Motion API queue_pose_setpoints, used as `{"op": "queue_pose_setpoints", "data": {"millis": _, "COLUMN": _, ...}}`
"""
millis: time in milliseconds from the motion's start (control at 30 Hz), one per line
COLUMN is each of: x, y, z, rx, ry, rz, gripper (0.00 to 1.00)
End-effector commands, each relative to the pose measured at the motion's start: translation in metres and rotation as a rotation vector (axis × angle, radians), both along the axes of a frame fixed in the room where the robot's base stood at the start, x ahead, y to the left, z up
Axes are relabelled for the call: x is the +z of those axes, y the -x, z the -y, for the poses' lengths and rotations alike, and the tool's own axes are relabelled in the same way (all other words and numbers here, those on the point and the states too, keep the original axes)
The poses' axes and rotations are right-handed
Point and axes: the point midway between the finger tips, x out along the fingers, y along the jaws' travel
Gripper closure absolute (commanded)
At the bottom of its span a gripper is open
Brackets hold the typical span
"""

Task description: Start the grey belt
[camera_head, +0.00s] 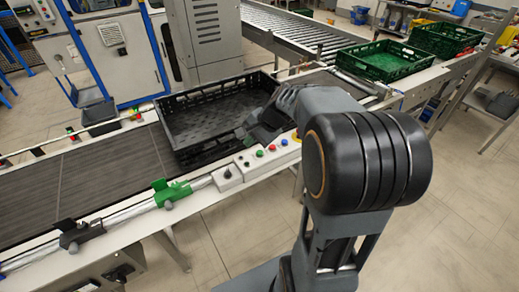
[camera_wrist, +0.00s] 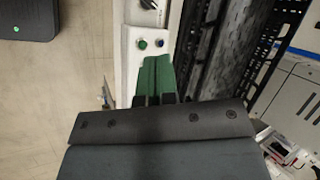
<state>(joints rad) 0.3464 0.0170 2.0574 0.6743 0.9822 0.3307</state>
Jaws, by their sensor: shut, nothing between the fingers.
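The grey belt (camera_head: 95,180) runs along the left in the head view, with a black crate (camera_head: 190,112) on its right end. A pale control panel (camera_head: 232,178) with a dark knob and several coloured buttons lies along the front rail. In the wrist view the panel shows a knob (camera_wrist: 150,4), a green button (camera_wrist: 142,44) and a blue button (camera_wrist: 160,43). My gripper (camera_head: 252,136) is over the panel beside the crate. In the wrist view its green fingertips (camera_wrist: 157,72) are together and empty, near the two buttons. They hide part of the panel; contact cannot be told.
A green clamp (camera_head: 172,193) and a black clamp (camera_head: 80,234) sit on the front rail. A roller conveyor (camera_head: 290,32) runs behind, with green crates (camera_head: 385,62) at right. A grey cabinet (camera_head: 208,40) stands behind the black crate. The floor in front is clear.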

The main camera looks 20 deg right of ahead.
Motion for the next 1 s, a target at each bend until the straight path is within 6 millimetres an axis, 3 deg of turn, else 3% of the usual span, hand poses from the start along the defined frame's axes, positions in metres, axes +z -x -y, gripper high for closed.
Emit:
{"op": "queue_pose_setpoints", "data": {"millis": 100, "x": -0.004, "y": -0.032, "z": 0.027, "rx": -0.18, "ry": -0.152, "rz": -0.036, "gripper": 1.0}}
{"op": "queue_pose_setpoints", "data": {"millis": 300, "x": -0.011, "y": -0.059, "z": 0.055, "rx": -0.35, "ry": -0.306, "rz": -0.059, "gripper": 1.0}}
{"op": "queue_pose_setpoints", "data": {"millis": 1000, "x": -0.02, "y": -0.065, "z": 0.061, "rx": -0.384, "ry": -0.338, "rz": -0.063, "gripper": 1.0}}
